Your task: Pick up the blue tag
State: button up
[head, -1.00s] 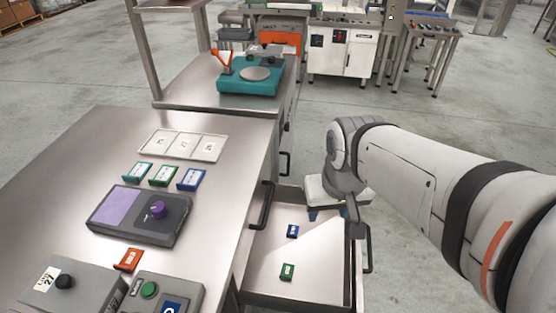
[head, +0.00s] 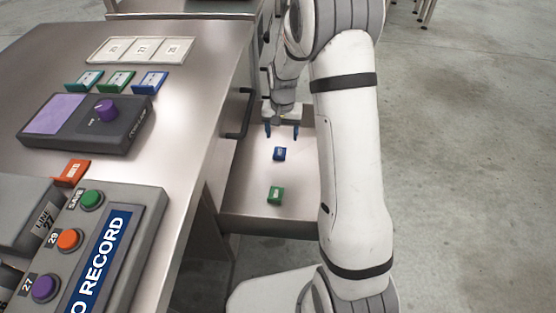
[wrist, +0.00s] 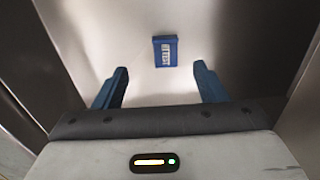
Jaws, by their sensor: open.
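A blue tag (head: 280,154) with a white label lies in the open drawer (head: 245,190) beside the steel counter. It also shows in the wrist view (wrist: 165,51), beyond my fingertips and roughly midway between them. My gripper (head: 282,131) is open and empty over the drawer, behind the tag in the head view. Its two blue fingers show in the wrist view (wrist: 160,80) and do not touch the tag. A second blue tag (head: 150,82) stands on the counter beside two green ones.
A green tag (head: 275,195) lies in the drawer nearer the camera. Drawer walls surround my gripper. Floor at right is clear.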

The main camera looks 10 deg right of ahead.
send_near(279, 151)
jog(key=shift+s+f+b, duration=0.45)
jog(key=shift+s+f, duration=0.45)
jog(key=shift+s, duration=0.3)
jog(key=f, duration=0.2)
jog(key=f+b, duration=0.1)
jog(key=f, duration=0.2)
jog(key=shift+a+f+b, duration=0.3)
jog(key=shift+b, duration=0.1)
jog(key=shift+r, duration=0.1)
jog(key=shift+c, duration=0.5)
jog(key=c, duration=0.9)
jog(key=shift+c, duration=0.2)
jog(key=s+r+n+p, duration=0.2)
jog(key=s+r+p, duration=0.1)
jog(key=r+p, duration=0.8)
jog(key=s+r+n+p, duration=0.1)
jog(key=s+r+p, duration=0.2)
jog(key=r+p, duration=0.9)
jog(key=shift+s+d+r+n, duration=0.2)
jog(key=shift+d+r+n, duration=0.15)
jog(key=shift+r, duration=0.4)
